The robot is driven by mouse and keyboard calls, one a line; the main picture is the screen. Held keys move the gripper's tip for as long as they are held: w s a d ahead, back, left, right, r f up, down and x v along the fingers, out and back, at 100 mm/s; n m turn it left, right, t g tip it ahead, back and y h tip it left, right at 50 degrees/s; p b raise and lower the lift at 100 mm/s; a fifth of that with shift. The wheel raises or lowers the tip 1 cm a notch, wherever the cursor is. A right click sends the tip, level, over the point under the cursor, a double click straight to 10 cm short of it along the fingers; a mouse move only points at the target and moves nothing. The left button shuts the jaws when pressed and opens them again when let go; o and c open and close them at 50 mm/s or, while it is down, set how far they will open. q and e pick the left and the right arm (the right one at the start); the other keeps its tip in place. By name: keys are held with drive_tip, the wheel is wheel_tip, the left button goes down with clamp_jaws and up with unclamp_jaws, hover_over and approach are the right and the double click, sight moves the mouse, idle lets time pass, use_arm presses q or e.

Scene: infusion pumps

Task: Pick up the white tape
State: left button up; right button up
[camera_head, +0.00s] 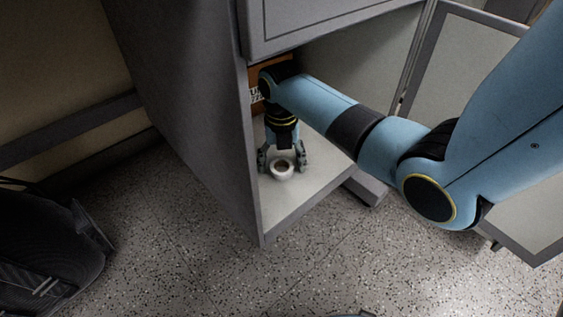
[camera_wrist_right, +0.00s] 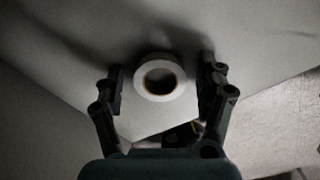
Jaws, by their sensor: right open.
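The white tape (camera_head: 282,174) is a small roll with a brownish core, lying flat on the floor of the open grey cabinet. In the right wrist view the tape (camera_wrist_right: 160,88) sits upper middle, between the two fingers. My right gripper (camera_head: 283,163) reaches down into the cabinet, with one finger on each side of the tape. In the right wrist view my right gripper (camera_wrist_right: 161,92) is open, with a gap between the roll and each finger. My left gripper is not in view.
The grey cabinet (camera_head: 190,100) has a side wall close left of my gripper and its upper part (camera_head: 320,20) above. An orange-brown box (camera_head: 254,80) stands behind my arm. The open door (camera_head: 480,60) is right. A black bag (camera_head: 45,250) lies left on the speckled floor.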

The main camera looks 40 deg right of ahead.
drive_tip(key=c, duration=1.1)
drive_tip(key=shift+c, duration=0.2)
drive_tip(key=shift+r, duration=0.2)
